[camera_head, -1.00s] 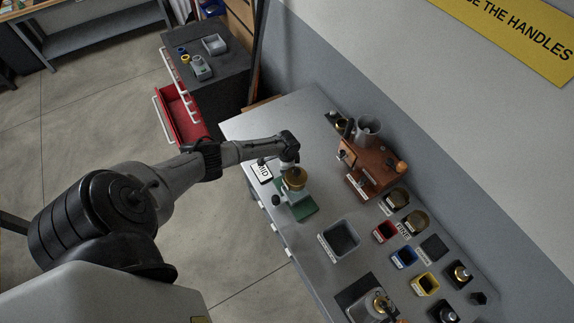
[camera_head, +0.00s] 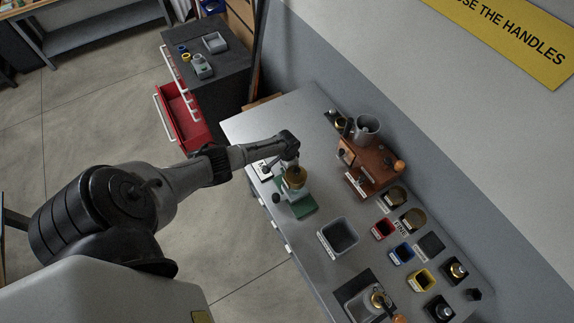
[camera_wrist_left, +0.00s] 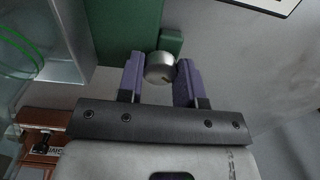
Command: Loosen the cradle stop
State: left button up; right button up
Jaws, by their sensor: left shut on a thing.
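The green cradle (camera_head: 303,208) stands on the grey bench with a brass-coloured round part (camera_head: 295,178) above it. A black knob (camera_head: 276,198) sticks out at its left side. In the left wrist view, a silver round knob (camera_wrist_left: 160,66) with a dark mark on its face sits against a green part (camera_wrist_left: 125,30). My left gripper (camera_wrist_left: 161,74) is shut on this silver knob, with one purple finger on each side. In the head view, my wrist hides most of the gripper and the knob. My right gripper is not in view.
A white label card (camera_head: 262,170) lies left of the cradle, partly covered by my wrist. A grey bin (camera_head: 339,238) stands to the right, and a brown wooden machine (camera_head: 369,160) stands behind. Small coloured bins fill the right side. A red drawer (camera_head: 183,118) hangs open beyond the bench.

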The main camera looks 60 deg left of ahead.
pick_arm(q)
jog(key=o, duration=0.9)
jog(key=shift+r, duration=0.1)
jog(key=shift+r, duration=0.3)
jog(key=shift+r+p, duration=1.2)
jog(key=shift+r, duration=5.3)
